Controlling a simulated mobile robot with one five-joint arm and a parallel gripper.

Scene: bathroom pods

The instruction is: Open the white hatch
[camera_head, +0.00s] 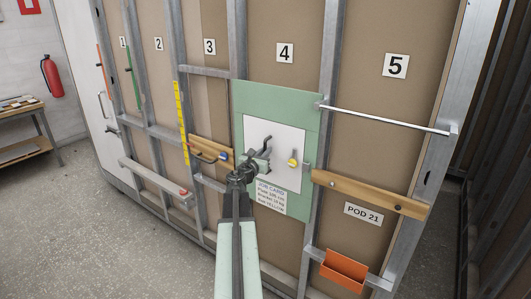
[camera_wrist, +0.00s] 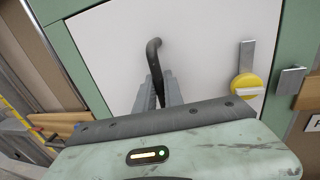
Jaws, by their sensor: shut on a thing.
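The white hatch (camera_head: 283,135) is set in a green panel (camera_head: 303,101) under number 4 and looks shut, flat in its frame. It fills much of the wrist view (camera_wrist: 205,40). A dark bent handle (camera_head: 265,142) stands out from its left part; it also shows in the wrist view (camera_wrist: 154,52). My gripper (camera_head: 260,158) is shut on the handle, with the fingers (camera_wrist: 160,88) on either side of its lower part. A yellow knob (camera_head: 293,161) on a metal strip (camera_wrist: 247,55) sits at the hatch's right edge, apart from my gripper.
A job card (camera_head: 271,197) hangs below the hatch. Wooden rails lie left (camera_head: 210,151) and right (camera_head: 370,193) of the panel. A metal bar (camera_head: 385,120) runs at the upper right. An orange bin (camera_head: 343,271) is low on the right. Open floor (camera_head: 110,225) lies at left.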

